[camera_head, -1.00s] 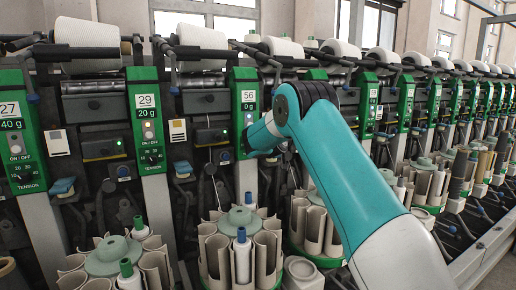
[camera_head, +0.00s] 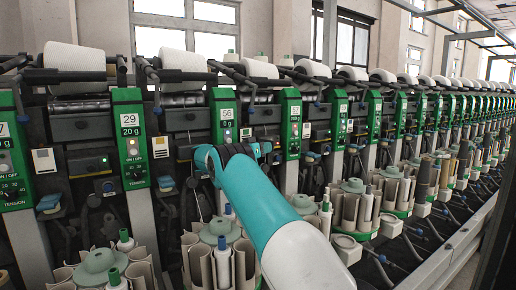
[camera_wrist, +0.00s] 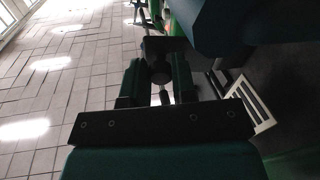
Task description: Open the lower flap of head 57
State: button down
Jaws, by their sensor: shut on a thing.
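In the head view my teal arm reaches up to the row of winding heads, and its end is beside the green panel marked 56 (camera_head: 224,125).
White yarn cones (camera_head: 182,62) sit along the top of the row. Bobbin holders (camera_head: 219,232) stand below the heads, close to my arm. The wrist view shows open tiled floor (camera_wrist: 60,80).

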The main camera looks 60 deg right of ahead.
dwell(0.3)
jog(key=c, duration=0.9)
grip_release()
jog(key=shift+d, duration=0.1)
